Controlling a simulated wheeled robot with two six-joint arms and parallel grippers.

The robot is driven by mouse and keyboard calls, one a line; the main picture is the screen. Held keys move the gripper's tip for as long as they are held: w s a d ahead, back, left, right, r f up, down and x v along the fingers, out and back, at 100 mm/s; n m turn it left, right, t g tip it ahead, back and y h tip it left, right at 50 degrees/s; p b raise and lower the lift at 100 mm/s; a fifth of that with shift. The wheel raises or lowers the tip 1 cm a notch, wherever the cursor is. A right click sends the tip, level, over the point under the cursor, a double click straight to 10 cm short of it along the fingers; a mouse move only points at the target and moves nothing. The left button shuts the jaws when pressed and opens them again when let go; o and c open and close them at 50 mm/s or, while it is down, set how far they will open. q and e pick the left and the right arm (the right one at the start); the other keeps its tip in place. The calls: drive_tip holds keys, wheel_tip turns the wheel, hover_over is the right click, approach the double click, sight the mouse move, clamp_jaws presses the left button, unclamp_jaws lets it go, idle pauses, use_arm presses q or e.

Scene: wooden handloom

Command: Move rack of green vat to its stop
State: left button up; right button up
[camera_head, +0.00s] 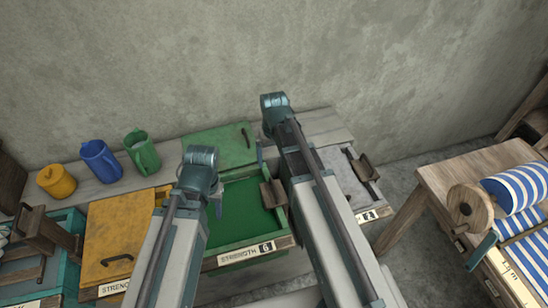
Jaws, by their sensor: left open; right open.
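The green vat (285,243) stands at the center, with green dye (243,220) inside and a front label reading "STRENGTH" and "6". A brown wooden piece (272,193), apparently its rack or rack handle, sits at the vat's right side. The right arm hides part of that side, and I cannot make out the stop. My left gripper (217,205) is open and small in view, over the vat's left edge, apart from the wooden piece. My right gripper (261,158) is open, near the vat's back right, partly hidden by its own arm.
A green lid (220,146) lies behind the vat. A yellow-lidded vat (112,235) stands left, a grey vat (345,185) right. Yellow (57,181), blue (100,160) and green (142,150) jugs stand on the back ledge. A wooden loom table (450,170) with striped cloth is far right.

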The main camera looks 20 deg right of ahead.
sight(274, 186)
wheel_tip(274, 186, down, 17)
drive_tip(key=b, duration=1.6)
drive_tip(key=shift+r, duration=0.1)
clamp_jaws()
wheel_tip(274, 186, up, 18)
drive_tip(key=p, duration=1.8)
drive_tip(key=shift+r+p, duration=0.15)
drive_tip(key=shift+p, duration=0.15)
unclamp_jaws()
